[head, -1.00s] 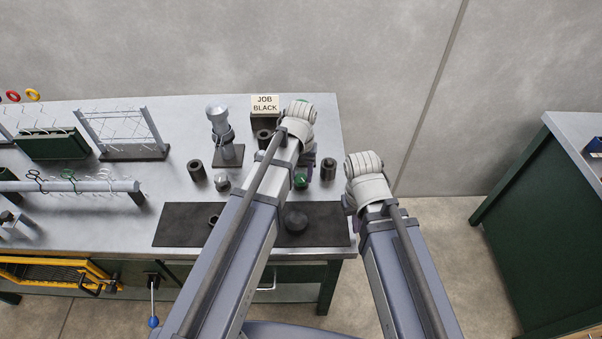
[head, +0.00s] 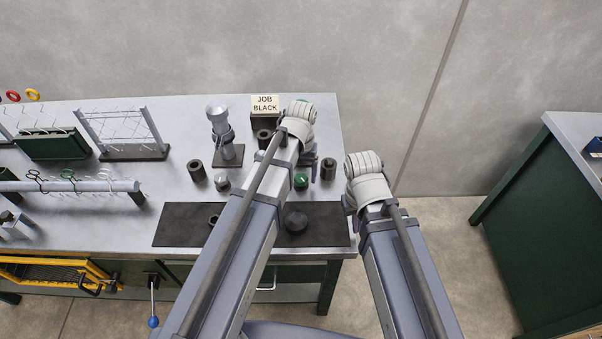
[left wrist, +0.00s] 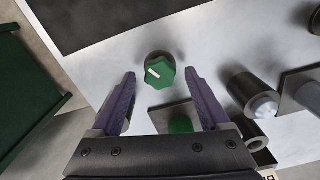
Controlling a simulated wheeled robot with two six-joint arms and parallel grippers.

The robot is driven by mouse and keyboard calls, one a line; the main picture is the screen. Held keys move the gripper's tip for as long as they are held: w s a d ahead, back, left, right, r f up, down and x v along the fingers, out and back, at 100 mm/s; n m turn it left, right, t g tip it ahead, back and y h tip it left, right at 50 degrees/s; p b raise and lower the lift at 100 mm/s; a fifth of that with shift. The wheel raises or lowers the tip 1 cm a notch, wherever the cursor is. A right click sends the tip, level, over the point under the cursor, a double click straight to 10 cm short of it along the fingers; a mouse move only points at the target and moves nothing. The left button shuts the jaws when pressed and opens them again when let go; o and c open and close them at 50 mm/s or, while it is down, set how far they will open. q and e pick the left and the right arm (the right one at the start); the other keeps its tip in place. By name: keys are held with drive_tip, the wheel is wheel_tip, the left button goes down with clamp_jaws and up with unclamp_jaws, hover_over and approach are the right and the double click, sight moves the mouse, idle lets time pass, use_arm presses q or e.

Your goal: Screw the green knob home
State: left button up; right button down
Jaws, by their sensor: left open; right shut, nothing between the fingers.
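The green knob (head: 301,181) has a lobed rim and a white mark, and stands on the bench just behind the black mat. In the left wrist view the knob (left wrist: 160,70) lies between and a little beyond the fingertips of my left gripper (left wrist: 160,76). That gripper is open, with a clear gap on each side of the knob. Whether the knob is fully seated cannot be told. My right gripper (head: 348,205) is shut and empty off the bench's right edge, its fingertips mostly hidden by the wrist.
The black mat (head: 180,225) carries a dark round piece (head: 295,219). Dark cylinders (head: 328,168) (head: 197,170) stand nearby, with a grey stand (head: 221,135) and a JOB BLACK sign (head: 265,104) behind. A second green piece (left wrist: 180,124) shows in the left wrist view.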

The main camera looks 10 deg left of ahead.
sight(301, 176)
use_arm(q)
drive_tip(key=shift+r, duration=0.15)
use_arm(e)
drive_tip(key=shift+r, duration=0.15)
use_arm(q)
wheel_tip(301, 176, up, 8)
drive_tip(key=p, duration=0.7)
drive_tip(key=shift+f+p, duration=0.2)
drive_tip(key=shift+p, duration=0.2)
use_arm(e)
wheel_tip(301, 176, up, 8)
drive_tip(key=shift+f, duration=0.25)
use_arm(q)
drive_tip(key=s+d+m+y, duration=0.1)
drive_tip(key=s+d+m, duration=0.2)
drive_tip(key=s, duration=1.1)
drive_tip(key=shift+d, duration=1.25)
